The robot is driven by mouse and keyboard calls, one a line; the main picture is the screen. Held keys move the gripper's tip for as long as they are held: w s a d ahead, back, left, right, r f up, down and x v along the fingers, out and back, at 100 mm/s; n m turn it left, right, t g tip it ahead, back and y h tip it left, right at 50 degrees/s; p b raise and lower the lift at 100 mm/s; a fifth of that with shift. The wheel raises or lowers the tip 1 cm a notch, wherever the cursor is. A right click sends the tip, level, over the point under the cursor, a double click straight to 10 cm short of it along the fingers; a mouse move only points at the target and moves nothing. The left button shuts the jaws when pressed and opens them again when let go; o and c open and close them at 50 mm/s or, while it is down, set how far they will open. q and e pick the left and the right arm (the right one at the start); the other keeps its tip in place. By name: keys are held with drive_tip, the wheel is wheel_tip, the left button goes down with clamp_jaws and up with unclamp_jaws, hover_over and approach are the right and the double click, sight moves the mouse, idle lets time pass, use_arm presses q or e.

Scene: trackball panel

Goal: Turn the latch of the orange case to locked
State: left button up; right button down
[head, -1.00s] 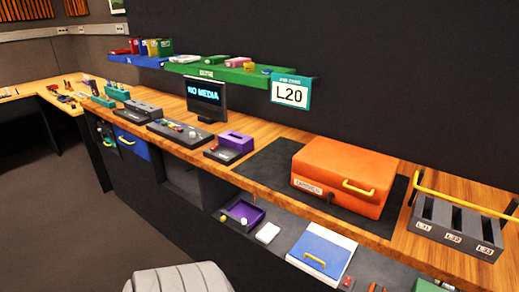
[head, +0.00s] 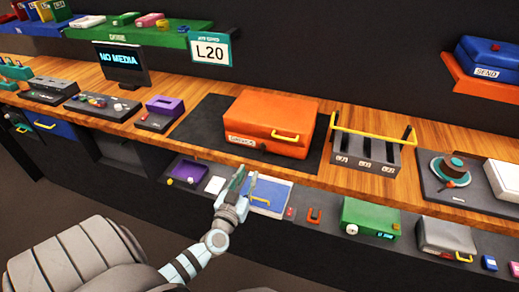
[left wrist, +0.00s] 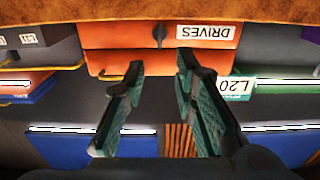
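The orange case (head: 272,122) stands shut on a dark mat on the wooden counter in the head view. Its yellow handle (head: 285,136) and white label are on the front face. In the left wrist view the case's front (left wrist: 125,38) appears upside down, with the label DRIVES (left wrist: 207,32). A small dark piece (left wrist: 159,35), seemingly the latch, is beside the label; its setting is unclear. My left gripper (head: 243,178) is open and empty, in front of and below the case, apart from it. Its open fingers show in the left wrist view (left wrist: 160,70). My right gripper is not in view.
A slotted grey rack (head: 366,152) with a yellow bar stands right of the case. A purple box (head: 164,108) is to its left. Below the counter edge (head: 300,178), a lower shelf holds a blue folder-like item (head: 272,197) and a green box (head: 371,216).

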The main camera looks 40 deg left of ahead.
sight(260, 159)
use_arm(q)
drive_tip(key=b+x, duration=0.1)
drive_tip(key=x, duration=0.3)
drive_tip(key=b+x, duration=0.1)
drive_tip(key=x, duration=0.3)
drive_tip(key=b+x, duration=0.1)
drive_tip(key=x, duration=0.3)
drive_tip(key=shift+f, duration=0.3)
drive_tip(key=shift+r, duration=0.1)
clamp_jaws()
